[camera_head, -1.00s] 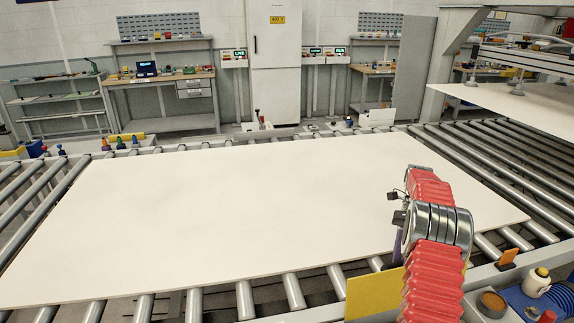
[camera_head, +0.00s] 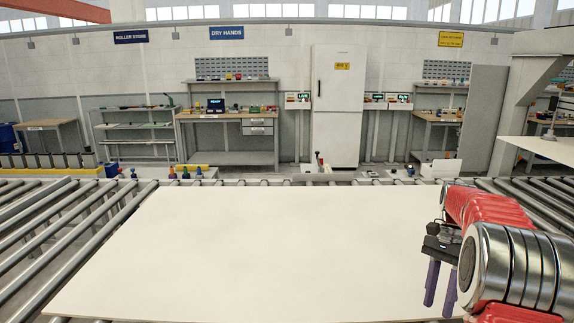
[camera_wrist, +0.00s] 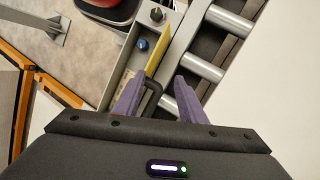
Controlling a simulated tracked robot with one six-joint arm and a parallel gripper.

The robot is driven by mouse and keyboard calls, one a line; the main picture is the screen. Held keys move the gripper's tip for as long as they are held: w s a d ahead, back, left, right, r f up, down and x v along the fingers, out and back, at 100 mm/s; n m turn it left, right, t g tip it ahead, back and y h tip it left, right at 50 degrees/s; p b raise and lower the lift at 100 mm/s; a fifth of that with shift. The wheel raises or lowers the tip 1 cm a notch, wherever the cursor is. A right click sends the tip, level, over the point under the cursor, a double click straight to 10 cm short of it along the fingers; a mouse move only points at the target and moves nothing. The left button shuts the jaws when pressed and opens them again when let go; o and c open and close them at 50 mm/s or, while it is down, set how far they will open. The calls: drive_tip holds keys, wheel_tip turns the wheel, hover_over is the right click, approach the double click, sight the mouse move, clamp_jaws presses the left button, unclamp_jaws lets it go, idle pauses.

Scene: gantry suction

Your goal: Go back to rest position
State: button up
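My gripper (camera_head: 440,283) hangs at the right in the head view, below my red arm, with its two purple fingers pointing down and a gap between them. In the wrist view the purple fingers (camera_wrist: 160,95) are spread apart with nothing held between them. A dark looped handle and a yellow plate (camera_wrist: 164,48) show beyond the fingertips, apart from them as far as I can tell. A large white panel (camera_head: 230,250) lies flat on the roller conveyor (camera_head: 60,240), and the gripper is in front of its right part.
Rollers (camera_wrist: 205,65) and a side rail run under the gripper in the wrist view. Behind the conveyor stand workbenches (camera_head: 225,116), a white cabinet (camera_head: 338,110) and a shelf (camera_head: 135,125). A grey gantry post (camera_head: 525,95) rises at the right.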

drive_tip(key=s+a+r+n+t+h, duration=0.1)
drive_tip(key=s+a+r+n, duration=0.15)
drive_tip(key=a, duration=0.25)
drive_tip(key=s+a+r+n+t+h, duration=0.1)
drive_tip(key=s+a+r+n+t, duration=0.1)
drive_tip(key=a+r, duration=0.25)
drive_tip(key=s+a+r+n+t, duration=0.1)
drive_tip(key=s+a+r+n, duration=0.15)
drive_tip(key=a, duration=0.35)
drive_tip(key=s+a+f+n+t, duration=0.2)
drive_tip(key=s+a+n+t, duration=0.3)
drive_tip(key=s+a+n, duration=0.3)
drive_tip(key=shift+s+a+f+t, duration=0.35)
drive_tip(key=shift+s+a, duration=0.55)
drive_tip(key=shift+s, duration=1.15)
